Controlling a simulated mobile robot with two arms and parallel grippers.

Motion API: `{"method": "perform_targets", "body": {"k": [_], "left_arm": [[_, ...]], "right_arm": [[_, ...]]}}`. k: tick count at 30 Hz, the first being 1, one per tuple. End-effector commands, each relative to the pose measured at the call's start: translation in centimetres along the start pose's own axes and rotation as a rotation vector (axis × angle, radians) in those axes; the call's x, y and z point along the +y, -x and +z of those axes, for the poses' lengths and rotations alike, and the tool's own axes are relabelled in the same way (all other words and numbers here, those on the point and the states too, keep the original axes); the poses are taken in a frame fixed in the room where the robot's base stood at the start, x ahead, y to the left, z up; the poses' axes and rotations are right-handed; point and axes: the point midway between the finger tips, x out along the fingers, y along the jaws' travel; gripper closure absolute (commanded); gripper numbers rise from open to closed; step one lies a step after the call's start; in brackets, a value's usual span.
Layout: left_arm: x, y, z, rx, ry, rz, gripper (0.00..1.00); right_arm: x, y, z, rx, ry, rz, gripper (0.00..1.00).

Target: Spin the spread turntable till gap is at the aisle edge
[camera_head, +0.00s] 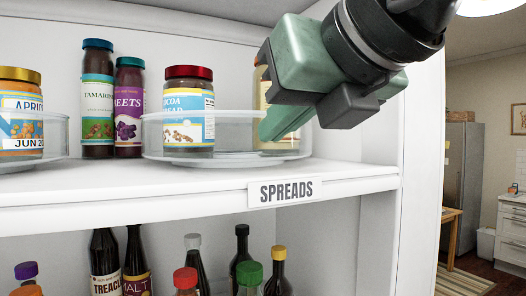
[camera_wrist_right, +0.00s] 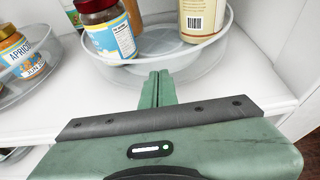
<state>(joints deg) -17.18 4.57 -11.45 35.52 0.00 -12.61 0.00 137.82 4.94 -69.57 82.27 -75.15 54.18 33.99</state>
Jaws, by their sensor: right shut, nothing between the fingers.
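The spreads turntable (camera_head: 230,158) is a round tray with a clear wall on the white shelf, above the SPREADS label (camera_head: 284,191); it also shows in the right wrist view (camera_wrist_right: 183,67). A red-lidded cocoa spread jar (camera_head: 188,125) stands on it at the left. A cream-labelled jar (camera_wrist_right: 203,20) stands at the right, partly hidden by my gripper in the head view. Bare tray floor (camera_wrist_right: 160,42) shows between these jars. My right gripper (camera_head: 270,128) is shut and empty, its fingertips (camera_wrist_right: 158,74) at the front wall; contact is unclear. My left gripper is out of view.
A second clear turntable (camera_head: 58,150) with an apricot jar (camera_head: 21,115) stands to the left. Tall tamarind (camera_head: 97,100) and beets (camera_head: 129,108) jars stand between the turntables. The shelf's right side wall (camera_head: 385,125) is close to my right gripper. Bottles fill the shelf below.

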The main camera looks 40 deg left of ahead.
Motion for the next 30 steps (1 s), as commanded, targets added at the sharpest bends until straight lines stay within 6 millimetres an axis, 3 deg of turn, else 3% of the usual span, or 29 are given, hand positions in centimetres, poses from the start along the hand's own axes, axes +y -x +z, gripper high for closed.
{"method": "perform_targets", "body": {"k": [18, 30], "left_arm": [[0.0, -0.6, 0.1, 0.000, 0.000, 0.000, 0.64], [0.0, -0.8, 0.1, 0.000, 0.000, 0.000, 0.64]], "right_arm": [[1.6, -0.4, 0.2, -0.001, 0.001, 0.000, 1.00], [1.6, -0.2, 0.1, -0.001, -0.001, 0.000, 1.00]]}}
